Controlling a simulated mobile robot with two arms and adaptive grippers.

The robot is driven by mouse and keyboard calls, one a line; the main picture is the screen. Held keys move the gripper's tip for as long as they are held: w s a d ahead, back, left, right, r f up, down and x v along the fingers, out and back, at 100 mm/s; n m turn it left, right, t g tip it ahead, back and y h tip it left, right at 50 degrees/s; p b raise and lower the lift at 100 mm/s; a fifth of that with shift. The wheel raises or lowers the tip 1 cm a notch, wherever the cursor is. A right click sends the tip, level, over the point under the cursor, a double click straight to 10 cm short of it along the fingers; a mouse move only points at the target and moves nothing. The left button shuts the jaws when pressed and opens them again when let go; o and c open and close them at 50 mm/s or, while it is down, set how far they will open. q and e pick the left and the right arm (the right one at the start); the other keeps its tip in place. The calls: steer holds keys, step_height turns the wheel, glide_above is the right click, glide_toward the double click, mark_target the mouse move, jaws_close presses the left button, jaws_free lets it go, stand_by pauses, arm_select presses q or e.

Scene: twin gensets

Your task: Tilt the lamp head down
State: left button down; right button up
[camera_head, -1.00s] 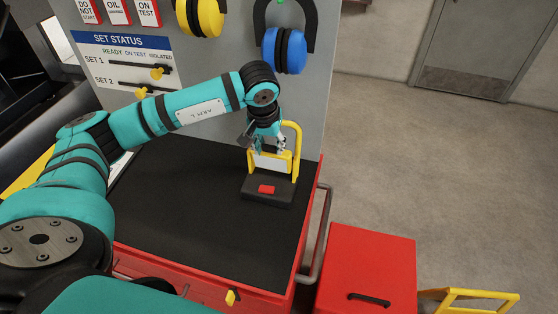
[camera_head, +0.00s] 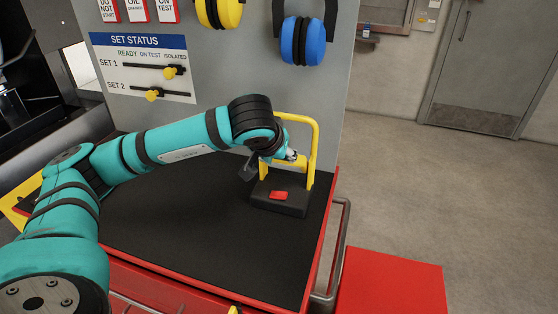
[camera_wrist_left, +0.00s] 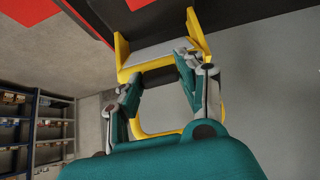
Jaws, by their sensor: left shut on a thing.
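The work lamp stands on the bench with a black base (camera_head: 278,202), a red button (camera_head: 278,195) and an upright yellow frame (camera_head: 315,135). Its yellow-edged head, low inside the frame, is mostly hidden by my gripper in the head view. In the left wrist view the head (camera_wrist_left: 160,57) shows a pale face and yellow sides, with the frame (camera_wrist_left: 165,130) arching behind my fingers. My left gripper (camera_head: 280,162) is shut on the lamp head; its fingers also show in the wrist view (camera_wrist_left: 157,85). My right gripper is not in view.
The lamp is near the right edge of the black bench mat (camera_head: 200,235). A grey panel with blue ear defenders (camera_head: 302,42) and a status board (camera_head: 140,65) rises behind. A metal rail (camera_head: 338,250) and red box (camera_head: 390,284) are at right. Floor beyond is clear.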

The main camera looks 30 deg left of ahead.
arm_select(q)
steer(key=shift+r, duration=0.1)
steer(key=c, duration=0.8)
jaws_free()
steer(key=v, duration=1.2)
